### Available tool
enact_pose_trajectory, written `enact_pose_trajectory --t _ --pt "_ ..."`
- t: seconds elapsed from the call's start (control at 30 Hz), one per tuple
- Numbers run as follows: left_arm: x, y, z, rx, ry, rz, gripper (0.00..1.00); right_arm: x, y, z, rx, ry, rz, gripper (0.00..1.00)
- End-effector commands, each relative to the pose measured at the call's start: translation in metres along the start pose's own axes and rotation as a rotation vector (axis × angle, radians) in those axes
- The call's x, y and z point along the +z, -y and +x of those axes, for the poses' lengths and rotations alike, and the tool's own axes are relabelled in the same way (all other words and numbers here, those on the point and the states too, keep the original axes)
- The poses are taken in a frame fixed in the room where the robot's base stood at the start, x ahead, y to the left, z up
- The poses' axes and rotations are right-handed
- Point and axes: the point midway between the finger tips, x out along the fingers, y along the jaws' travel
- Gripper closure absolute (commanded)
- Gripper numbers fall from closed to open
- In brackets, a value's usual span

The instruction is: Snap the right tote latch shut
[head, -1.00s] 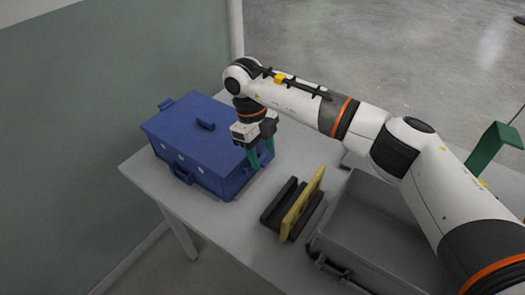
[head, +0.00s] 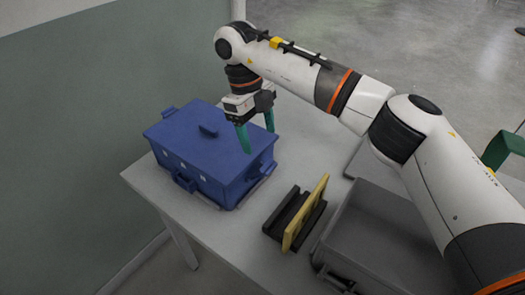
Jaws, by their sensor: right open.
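A blue tote (head: 212,155) with its lid on stands on the grey table at the left. I cannot tell whether the right latch is shut. My right gripper (head: 258,140) points down with its green fingers spread apart and nothing between them. It is over the right part of the tote lid. My left gripper is not in view.
A black rack holding a yellow board (head: 305,213) stands on the table (head: 228,228) right of the tote. A grey open bin (head: 375,235) is at the lower right, under my right arm. A green object (head: 504,146) shows at the right edge. A wall stands at the left.

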Motion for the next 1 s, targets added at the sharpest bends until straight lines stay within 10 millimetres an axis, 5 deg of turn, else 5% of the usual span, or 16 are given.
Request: enact_pose_trajectory --t 0.23,0.73,0.9,1.0 --pt "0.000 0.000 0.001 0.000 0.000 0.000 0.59 0.000 0.000 -0.034 0.001 0.000 0.001 0.28" --pt "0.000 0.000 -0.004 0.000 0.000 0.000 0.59 -0.003 0.004 -0.036 -0.045 -0.035 -0.014 0.29" --pt "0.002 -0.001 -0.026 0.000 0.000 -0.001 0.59 -0.021 0.041 -0.035 -0.334 -0.246 -0.056 0.29" --pt "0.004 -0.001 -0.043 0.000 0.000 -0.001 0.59 -0.030 0.073 -0.051 -0.616 -0.419 -0.025 0.29"
